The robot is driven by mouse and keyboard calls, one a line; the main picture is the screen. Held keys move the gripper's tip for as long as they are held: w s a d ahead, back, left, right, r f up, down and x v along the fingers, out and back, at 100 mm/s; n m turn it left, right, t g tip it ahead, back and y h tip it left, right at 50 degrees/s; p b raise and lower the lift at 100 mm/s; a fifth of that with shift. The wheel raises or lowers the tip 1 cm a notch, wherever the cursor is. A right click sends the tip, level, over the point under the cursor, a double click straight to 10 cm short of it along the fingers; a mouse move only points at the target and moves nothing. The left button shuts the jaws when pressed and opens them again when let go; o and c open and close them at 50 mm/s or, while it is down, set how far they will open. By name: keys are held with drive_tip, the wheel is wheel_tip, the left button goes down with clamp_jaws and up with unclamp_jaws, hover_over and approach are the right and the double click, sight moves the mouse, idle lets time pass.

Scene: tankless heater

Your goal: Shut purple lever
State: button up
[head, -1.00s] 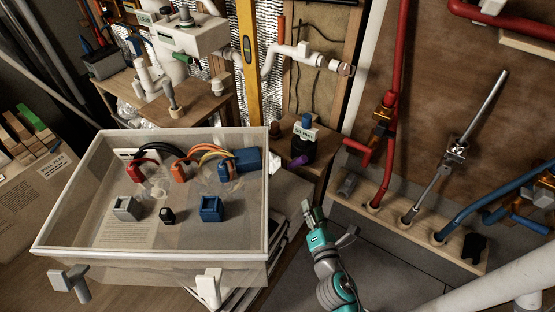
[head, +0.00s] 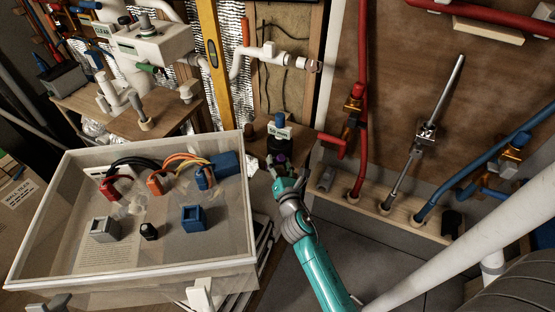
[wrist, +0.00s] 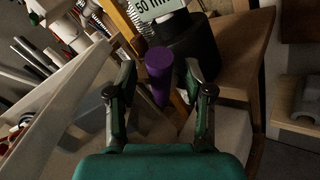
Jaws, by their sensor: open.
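The purple lever (wrist: 159,68) is a short round handle, seen nearly end-on in the wrist view. It sits at the front of a dark round body (wrist: 197,42) with a "50" label. In the head view the lever (head: 282,157) is small and partly covered by my gripper (head: 284,169). In the wrist view my gripper (wrist: 162,86) is open, with one finger left and one finger right of the lever. The fingers look apart from the lever. How far its end reaches between them is hard to tell.
A clear-walled box (head: 130,282) with wires and blocks stands close to the left of my arm. A wooden stand (head: 262,190) bears the dark body. Red and blue pipes, with a steel-handled valve (head: 425,135), rise on the right. Grey floor lies between.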

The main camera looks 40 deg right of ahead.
drive_tip(key=shift+x, duration=0.85)
clamp_jaws()
